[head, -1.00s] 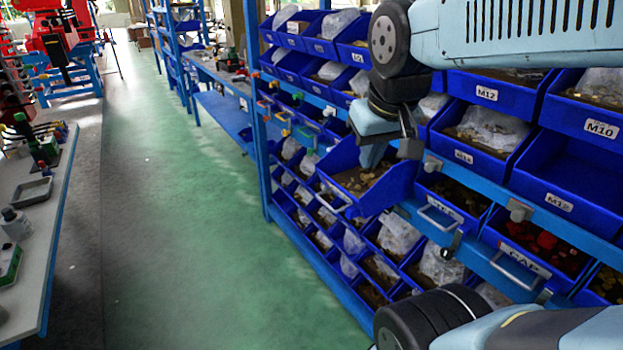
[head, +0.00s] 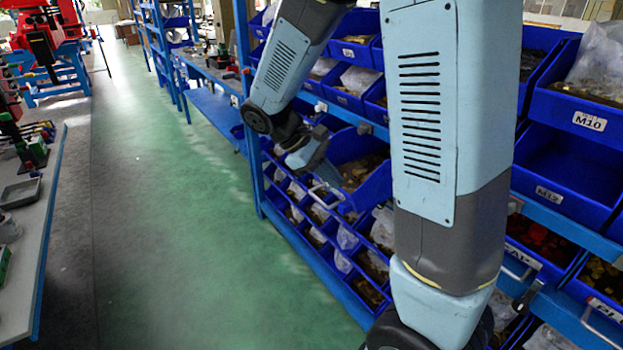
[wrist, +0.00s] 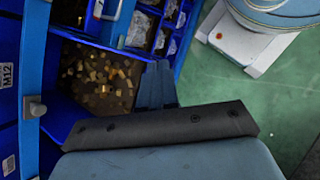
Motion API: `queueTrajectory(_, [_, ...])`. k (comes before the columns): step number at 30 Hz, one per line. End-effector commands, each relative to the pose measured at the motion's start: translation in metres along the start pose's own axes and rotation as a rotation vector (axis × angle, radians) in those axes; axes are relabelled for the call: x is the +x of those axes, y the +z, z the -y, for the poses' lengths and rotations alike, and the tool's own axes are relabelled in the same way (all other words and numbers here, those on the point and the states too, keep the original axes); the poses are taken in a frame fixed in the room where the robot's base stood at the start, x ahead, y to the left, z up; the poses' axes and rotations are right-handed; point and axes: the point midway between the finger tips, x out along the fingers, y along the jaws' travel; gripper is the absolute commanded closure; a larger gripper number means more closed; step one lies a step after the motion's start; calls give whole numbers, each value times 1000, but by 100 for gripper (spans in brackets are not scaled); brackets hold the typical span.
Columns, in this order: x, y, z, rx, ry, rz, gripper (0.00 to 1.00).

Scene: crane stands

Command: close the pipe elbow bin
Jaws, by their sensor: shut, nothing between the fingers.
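The pipe elbow bin (head: 376,190) is a blue drawer tilted out of the rack, holding small brass-coloured pieces. Its metal handle (head: 326,197) is on the front, facing the aisle. My gripper (head: 312,150) is at the bin's aisle side, near the upper front edge in the head view. In the wrist view the bin (wrist: 85,38) lies left of my shut, empty gripper (wrist: 156,85), with the handle (wrist: 107,9) at the top. I cannot tell whether the fingers touch the bin. My arm hides the rack right of the bin.
Other blue bins fill the rack, including one labelled M10 (head: 588,121). Smaller bins with bagged parts (head: 345,238) sit below. The green aisle floor (head: 190,220) is clear on the left. A workbench (head: 35,240) stands at the far left.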

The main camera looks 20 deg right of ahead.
Motion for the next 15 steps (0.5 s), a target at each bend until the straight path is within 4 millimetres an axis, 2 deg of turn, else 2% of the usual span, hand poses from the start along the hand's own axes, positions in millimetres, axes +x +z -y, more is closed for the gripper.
queueTrajectory(1, [2, -12, 1, -38, 32, 47, 100])
queueTrajectory(15, [14, -97, 7, -316, 371, 453, 100])
